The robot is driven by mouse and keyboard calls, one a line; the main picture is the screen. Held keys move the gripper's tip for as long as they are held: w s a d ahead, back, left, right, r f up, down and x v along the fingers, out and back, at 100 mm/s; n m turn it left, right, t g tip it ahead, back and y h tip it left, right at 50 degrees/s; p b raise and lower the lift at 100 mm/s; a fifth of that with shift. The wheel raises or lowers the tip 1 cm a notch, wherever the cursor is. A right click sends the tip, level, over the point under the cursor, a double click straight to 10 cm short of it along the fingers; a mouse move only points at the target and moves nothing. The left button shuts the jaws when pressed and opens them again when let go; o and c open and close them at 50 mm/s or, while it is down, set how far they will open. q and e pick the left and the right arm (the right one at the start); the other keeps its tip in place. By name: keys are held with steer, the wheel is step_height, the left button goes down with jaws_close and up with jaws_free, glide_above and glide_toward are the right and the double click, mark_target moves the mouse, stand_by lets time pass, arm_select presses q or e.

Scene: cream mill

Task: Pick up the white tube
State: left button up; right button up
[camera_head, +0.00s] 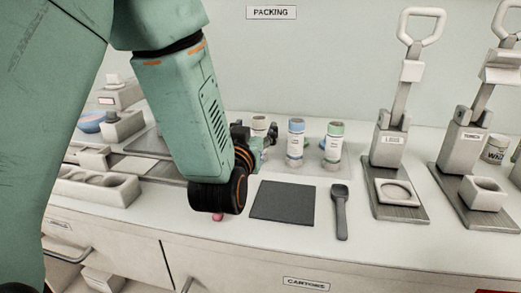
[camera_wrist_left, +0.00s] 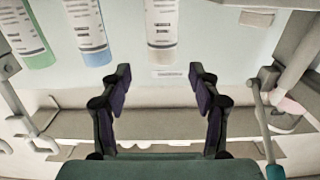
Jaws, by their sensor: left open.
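The white tube (camera_head: 259,123) stands at the back of the counter with its pale cap up, partly hidden behind my left gripper (camera_head: 262,141). In the left wrist view the white tube (camera_wrist_left: 162,25) shows at the top centre, its pale end nearest the fingers. My left gripper (camera_wrist_left: 160,78) is open and empty there, its two dark fingers spread apart. The tube lies beyond the fingertips, roughly in line with the gap between them, and looks apart from them. My right gripper is in neither view.
A blue-capped tube (camera_head: 296,143) and a green-capped tube (camera_head: 333,146) stand just right of the white one. A dark mat (camera_head: 283,202) and a dark scoop (camera_head: 340,210) lie in front. Lever presses (camera_head: 390,145) stand at right. A small pink object (camera_head: 218,217) lies near the front edge.

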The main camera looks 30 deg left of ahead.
arm_select(q)
steer(key=shift+a+r, duration=0.1)
steer(key=shift+a, duration=0.05)
steer(key=shift+w+a, duration=0.2)
steer(key=shift+w, duration=0.05)
steer(key=x, duration=0.5)
steer(key=shift+w+d+f+b, duration=0.15)
steer(key=shift+w+f+b, duration=0.1)
steer(key=shift+b, duration=0.1)
steer(key=shift+r, duration=0.2)
steer(key=shift+w+f, duration=0.1)
steer(key=shift+w, duration=0.05)
steer(key=shift+c, duration=1.4)
steer(key=c, duration=0.5)
jaws_close()
